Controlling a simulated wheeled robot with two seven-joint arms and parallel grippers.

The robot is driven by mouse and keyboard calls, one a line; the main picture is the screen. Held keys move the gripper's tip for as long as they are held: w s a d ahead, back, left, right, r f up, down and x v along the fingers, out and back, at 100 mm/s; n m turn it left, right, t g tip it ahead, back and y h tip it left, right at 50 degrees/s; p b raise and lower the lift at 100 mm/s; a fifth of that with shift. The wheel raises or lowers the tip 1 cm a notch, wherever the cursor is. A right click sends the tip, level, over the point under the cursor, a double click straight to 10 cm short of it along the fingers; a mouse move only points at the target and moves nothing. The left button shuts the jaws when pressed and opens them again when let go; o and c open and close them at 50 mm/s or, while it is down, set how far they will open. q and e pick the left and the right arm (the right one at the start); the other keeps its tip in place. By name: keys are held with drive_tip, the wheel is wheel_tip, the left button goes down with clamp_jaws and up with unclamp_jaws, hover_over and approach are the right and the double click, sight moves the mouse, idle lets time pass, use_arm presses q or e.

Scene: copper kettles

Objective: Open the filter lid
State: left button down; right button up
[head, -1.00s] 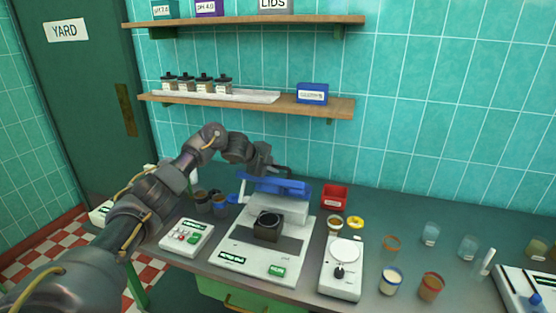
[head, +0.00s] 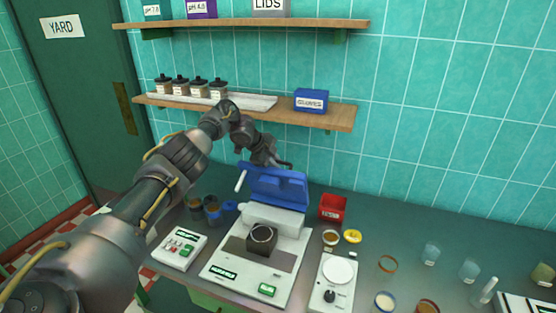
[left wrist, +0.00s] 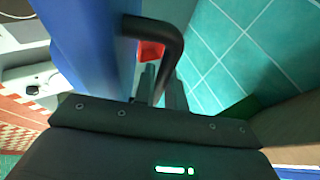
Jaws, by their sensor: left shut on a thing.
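The blue lid (head: 275,187) stands tilted up at the back of the white bench instrument (head: 262,258) in the head view. It also fills the left part of the left wrist view (left wrist: 85,50). A black bar handle (left wrist: 165,28) sticks out from the lid. My left gripper (head: 280,165) is at the lid's upper edge, partly hidden by its own arm. In the left wrist view my left gripper (left wrist: 158,88) is shut on the handle. A dark square holder (head: 262,238) with a round opening sits in front of the lid. My right gripper is not in view.
A keypad box (head: 178,248) and dark jars (head: 211,208) stand left of the instrument. A red bin (head: 332,207), a small balance (head: 333,283) and several cups are to its right. A wooden shelf (head: 330,117) with jars and a blue box hangs above.

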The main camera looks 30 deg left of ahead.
use_arm(q)
drive_tip(key=shift+a, duration=0.15)
drive_tip(key=c, duration=1.8)
unclamp_jaws()
drive_tip(key=shift+c, duration=0.2)
drive_tip(key=shift+o, duration=0.5)
drive_tip(key=shift+w+f, duration=0.1)
drive_tip(key=shift+w, duration=0.05)
